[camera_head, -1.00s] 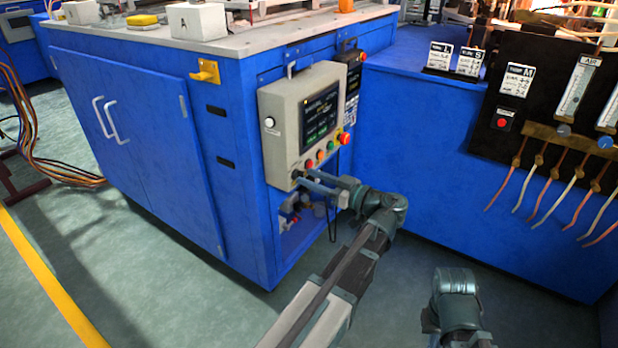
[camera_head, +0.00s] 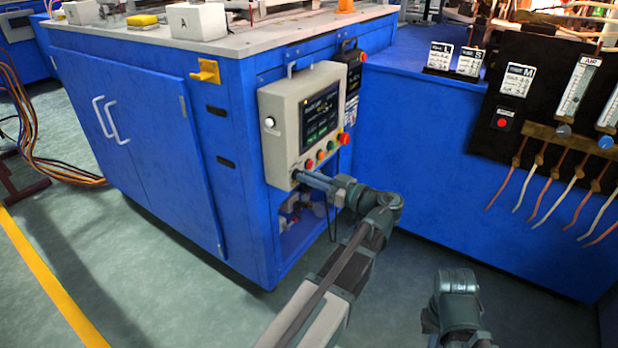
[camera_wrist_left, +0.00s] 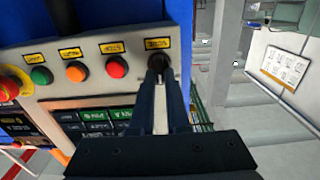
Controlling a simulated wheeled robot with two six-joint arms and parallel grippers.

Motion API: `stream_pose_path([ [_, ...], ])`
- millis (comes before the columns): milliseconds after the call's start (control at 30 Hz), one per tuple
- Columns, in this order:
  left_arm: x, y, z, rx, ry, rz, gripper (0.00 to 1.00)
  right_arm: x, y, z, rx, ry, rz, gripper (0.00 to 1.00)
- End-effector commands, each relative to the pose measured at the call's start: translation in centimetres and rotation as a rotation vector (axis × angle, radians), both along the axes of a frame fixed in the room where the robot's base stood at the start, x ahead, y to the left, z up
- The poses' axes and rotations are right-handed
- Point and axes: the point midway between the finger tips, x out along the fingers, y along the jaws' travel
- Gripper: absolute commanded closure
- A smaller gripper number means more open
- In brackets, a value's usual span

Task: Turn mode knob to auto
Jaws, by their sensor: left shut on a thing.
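The mode knob (camera_wrist_left: 158,46) is a small black knob under a yellow label, at the end of a row of buttons on the grey control panel (camera_head: 273,143). My left gripper (camera_wrist_left: 158,70) is shut on the knob, its two fingers close together at the panel face. In the head view the left gripper (camera_head: 299,177) reaches the panel's lower left corner, and its fingers hide most of the knob. The knob's pointer and label text are too small to read. The panel screen (camera_head: 321,115) shows green areas.
Red, orange and green buttons (camera_wrist_left: 76,71) and a red emergency stop (camera_wrist_left: 8,88) sit in line beside the knob. The panel hangs on a blue cabinet (camera_head: 150,140). A blue bench (camera_head: 420,150) stands to the right. The floor in front is clear.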

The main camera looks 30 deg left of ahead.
Motion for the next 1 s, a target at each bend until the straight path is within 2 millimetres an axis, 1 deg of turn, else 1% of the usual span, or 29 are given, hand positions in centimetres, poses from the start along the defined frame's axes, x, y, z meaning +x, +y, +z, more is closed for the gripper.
stream_pose_path([
  [167, 0.03, -0.02, -0.01, 0.002, 0.025, 0.000, 1.00, 0.00, 0.00, 0.00, 0.000, 0.000, 0.000, 1.00],
  [367, 0.14, -0.03, -0.02, 0.010, 0.128, 0.000, 1.00, 0.00, 0.00, -0.02, 0.000, 0.000, 0.000, 1.00],
  [800, 0.44, -0.06, -0.13, 0.039, 0.496, -0.001, 1.00, 0.00, 0.00, -0.13, 0.000, 0.000, 0.000, 1.00],
  [1000, 0.54, -0.08, -0.20, 0.050, 0.634, -0.001, 1.00, 0.00, 0.00, -0.19, 0.000, 0.000, 0.000, 1.00],
])
